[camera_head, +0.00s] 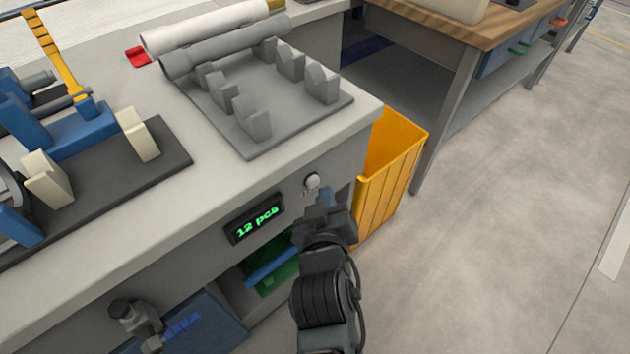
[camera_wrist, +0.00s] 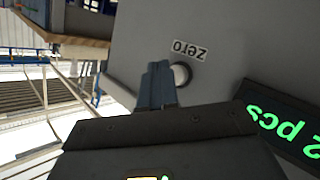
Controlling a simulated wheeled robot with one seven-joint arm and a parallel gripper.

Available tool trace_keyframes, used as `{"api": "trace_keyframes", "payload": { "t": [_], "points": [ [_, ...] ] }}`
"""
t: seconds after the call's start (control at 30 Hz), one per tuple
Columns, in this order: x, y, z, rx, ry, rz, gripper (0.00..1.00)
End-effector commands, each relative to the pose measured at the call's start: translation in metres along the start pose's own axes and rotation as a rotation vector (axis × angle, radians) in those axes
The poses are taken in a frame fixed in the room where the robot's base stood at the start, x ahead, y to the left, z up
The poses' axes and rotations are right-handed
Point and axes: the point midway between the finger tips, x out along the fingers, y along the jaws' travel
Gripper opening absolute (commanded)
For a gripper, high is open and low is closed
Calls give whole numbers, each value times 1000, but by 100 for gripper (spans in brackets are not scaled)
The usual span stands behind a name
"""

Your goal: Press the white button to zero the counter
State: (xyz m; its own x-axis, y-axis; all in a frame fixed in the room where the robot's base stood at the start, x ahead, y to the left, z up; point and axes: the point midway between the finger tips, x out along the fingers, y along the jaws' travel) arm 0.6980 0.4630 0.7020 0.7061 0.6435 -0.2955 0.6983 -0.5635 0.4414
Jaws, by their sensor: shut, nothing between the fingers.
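The white button (camera_head: 312,181) is a small round knob on the front face of the grey workbench. In the wrist view the white button (camera_wrist: 181,74) sits just right of my fingertips, partly hidden by them, below a "zero" label (camera_wrist: 188,50) that appears upside down. The counter display (camera_head: 255,219) left of the button reads "12 pcs" in green; part of it also shows in the wrist view (camera_wrist: 285,125). My gripper (camera_head: 326,200) is shut and empty, its blue fingertips (camera_wrist: 157,77) just below and right of the button in the head view. I cannot tell whether they touch it.
A yellow bin (camera_head: 388,175) stands right beside my gripper. A grey rack (camera_head: 265,100) with pipes lies on the bench (camera_head: 185,210) above. A blue clamp fixture (camera_head: 75,130) is at the left. Open floor lies to the right.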

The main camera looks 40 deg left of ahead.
Motion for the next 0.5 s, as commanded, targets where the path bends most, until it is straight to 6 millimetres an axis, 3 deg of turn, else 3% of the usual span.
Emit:
{"api": "trace_keyframes", "payload": {
  "t": [0.5],
  "points": [
    [5,-4,-4,0,0,0,0]
  ]
}}
